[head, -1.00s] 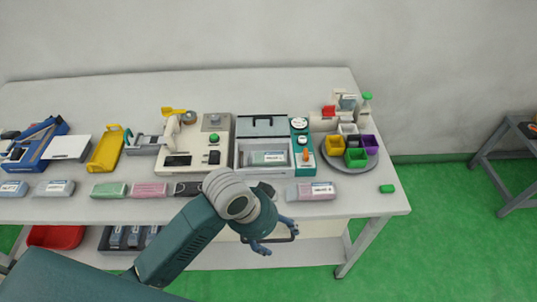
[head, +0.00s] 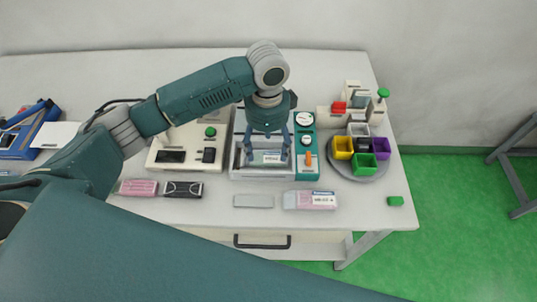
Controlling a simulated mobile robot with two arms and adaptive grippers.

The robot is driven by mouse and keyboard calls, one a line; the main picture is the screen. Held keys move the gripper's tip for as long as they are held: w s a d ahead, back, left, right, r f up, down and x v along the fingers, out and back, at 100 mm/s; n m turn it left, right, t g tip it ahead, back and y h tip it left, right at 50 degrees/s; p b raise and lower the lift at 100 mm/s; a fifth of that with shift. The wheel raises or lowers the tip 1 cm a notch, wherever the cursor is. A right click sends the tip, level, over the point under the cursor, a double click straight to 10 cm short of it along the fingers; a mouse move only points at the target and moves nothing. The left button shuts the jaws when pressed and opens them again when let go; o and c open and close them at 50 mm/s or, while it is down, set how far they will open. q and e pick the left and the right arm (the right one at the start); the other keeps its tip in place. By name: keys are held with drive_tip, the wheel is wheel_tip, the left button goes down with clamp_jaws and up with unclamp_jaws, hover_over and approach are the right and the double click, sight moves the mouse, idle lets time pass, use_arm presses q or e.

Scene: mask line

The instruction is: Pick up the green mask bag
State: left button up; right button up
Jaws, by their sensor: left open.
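The green mask bag (head: 270,154), a small pale pack with green on it, lies in the white tray (head: 262,174) of the machine in the middle of the table. My left gripper (head: 267,161) points down over this tray from above. Its two fingers are apart, one on each side of the bag. I cannot tell whether the fingers touch it. My gripper body hides the back of the tray. My right gripper is not in view.
The teal control panel (head: 306,146) stands right of the tray. A white-pink pack (head: 310,200), a grey flat block (head: 253,201), a black pack (head: 183,189) and a pink pack (head: 138,187) lie along the front. A round tray (head: 352,176) holds coloured cups.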

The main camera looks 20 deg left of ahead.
sight(268, 161)
use_arm(q)
drive_tip(key=shift+f, duration=0.5)
drive_tip(key=shift+w+f, duration=0.15)
drive_tip(key=shift+f, duration=0.1)
wheel_tip(268, 161, down, 4)
drive_tip(key=shift+f+p, duration=0.2)
drive_tip(key=shift+p, duration=0.8)
drive_tip(key=shift+w+f, duration=0.1)
drive_tip(key=shift+f, duration=0.25)
drive_tip(key=shift+c, duration=0.8)
drive_tip(key=c, duration=0.5)
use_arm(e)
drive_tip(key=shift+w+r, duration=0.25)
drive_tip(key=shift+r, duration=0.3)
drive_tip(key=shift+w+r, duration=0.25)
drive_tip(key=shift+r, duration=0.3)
